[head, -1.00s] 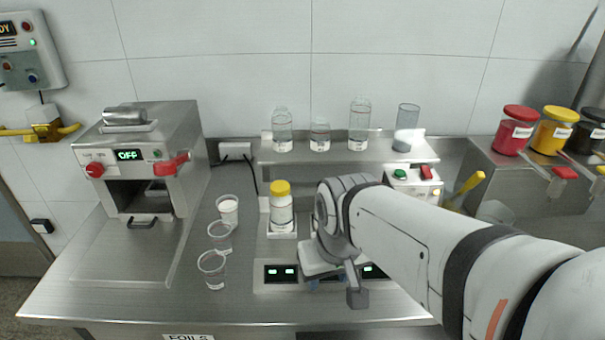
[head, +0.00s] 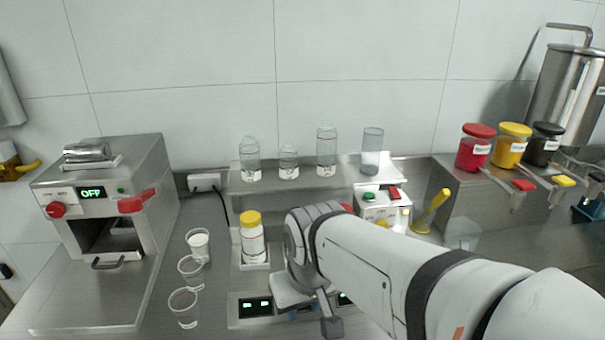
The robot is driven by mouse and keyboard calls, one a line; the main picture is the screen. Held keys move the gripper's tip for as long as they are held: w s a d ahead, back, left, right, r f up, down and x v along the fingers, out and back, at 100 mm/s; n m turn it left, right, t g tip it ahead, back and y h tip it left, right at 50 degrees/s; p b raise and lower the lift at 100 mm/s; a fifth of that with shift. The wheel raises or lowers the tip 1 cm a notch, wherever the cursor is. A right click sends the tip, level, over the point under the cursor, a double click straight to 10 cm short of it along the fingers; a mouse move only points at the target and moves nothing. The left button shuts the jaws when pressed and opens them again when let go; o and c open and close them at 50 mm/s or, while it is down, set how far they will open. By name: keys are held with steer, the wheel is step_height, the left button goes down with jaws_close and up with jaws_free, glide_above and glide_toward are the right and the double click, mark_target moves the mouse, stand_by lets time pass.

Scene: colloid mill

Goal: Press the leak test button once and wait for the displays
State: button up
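The test unit (head: 235,322) stands at the front of the steel counter, and a clear bottle with a yellow cap (head: 252,238) stands upright on its left station. A black display panel (head: 256,306) below that bottle shows two lit green-white readouts, too small to read. Another display (head: 344,299) is partly covered by my arm. My gripper (head: 308,305) is low over the front middle of the unit, between these displays. A bit of blue shows beneath it; I cannot tell whether this is the leak test button or whether I touch it. The fingers are mostly hidden.
Several clear cups (head: 190,270) stand left of the unit. A steel machine (head: 110,190) reading OFF is at left. Clear bottles (head: 327,150) stand on a rear shelf (head: 305,178). A small box (head: 383,208) with green and red buttons is behind my arm. Coloured-lid jars (head: 475,147) are at right.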

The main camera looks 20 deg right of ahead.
jaws_close()
stand_by(1.4)
